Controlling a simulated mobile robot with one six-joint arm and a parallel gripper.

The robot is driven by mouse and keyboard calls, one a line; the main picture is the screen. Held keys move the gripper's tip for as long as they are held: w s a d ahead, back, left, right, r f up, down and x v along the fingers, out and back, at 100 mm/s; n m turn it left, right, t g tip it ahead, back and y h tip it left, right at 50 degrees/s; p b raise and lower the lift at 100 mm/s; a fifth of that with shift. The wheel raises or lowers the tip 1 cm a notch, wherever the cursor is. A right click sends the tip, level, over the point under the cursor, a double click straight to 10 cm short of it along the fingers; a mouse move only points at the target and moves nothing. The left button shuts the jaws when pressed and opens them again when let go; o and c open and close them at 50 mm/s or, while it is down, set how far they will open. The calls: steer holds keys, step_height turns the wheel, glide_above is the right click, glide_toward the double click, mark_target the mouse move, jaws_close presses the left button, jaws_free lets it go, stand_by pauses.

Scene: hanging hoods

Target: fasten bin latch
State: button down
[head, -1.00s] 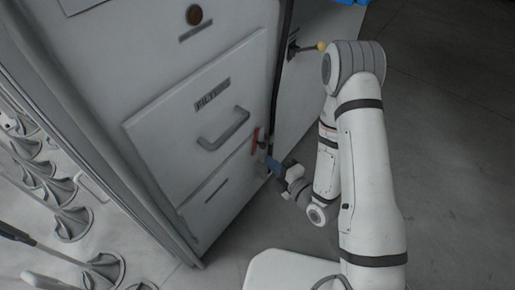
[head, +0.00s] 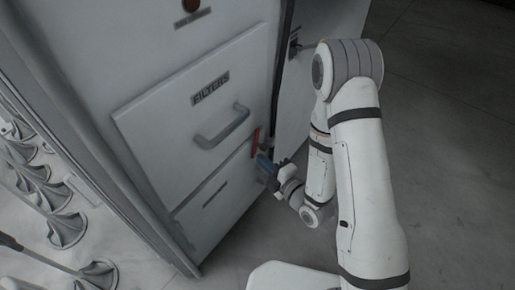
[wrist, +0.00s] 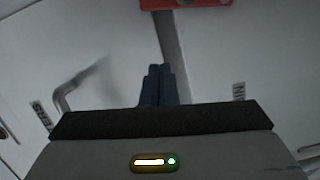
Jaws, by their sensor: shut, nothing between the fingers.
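A red latch (head: 254,142) sits on the cabinet front near its right edge, beside the lower end of the FILTERS panel. Part of it also shows at the top edge of the wrist view (wrist: 186,4). My gripper (head: 264,162) is just below and right of the latch, apparently apart from it. In the wrist view its dark blue fingers (wrist: 160,70) are shut together and empty, pointing toward the seam between two panels. The lower panel (head: 220,191) has a small label and appears flush with the front. How the latch engages is too small to tell.
The FILTERS panel (head: 165,117) has a protruding bar handle (head: 222,128) left of my gripper. A lever (head: 298,45) sticks out of the cabinet's side door. Several grey hoods (head: 66,230) stand at the left. The floor (head: 450,150) at right is clear.

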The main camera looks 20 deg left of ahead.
mark_target(257, 142)
steer(key=shift+w+a+f+b, duration=0.15)
steer(key=shift+w+a+b, duration=0.5)
steer(key=shift+w+b, duration=0.55)
steer(key=shift+w+a+f+b, duration=0.2)
steer(key=shift+w+a+b, duration=0.4)
steer(key=shift+w+b, duration=0.6)
steer(key=shift+w+a+f+b, duration=0.15)
steer(key=shift+w+a+b, duration=0.5)
steer(key=shift+w+b, duration=0.5)
steer(key=shift+w, duration=0.2)
steer(key=shift+a, duration=0.1)
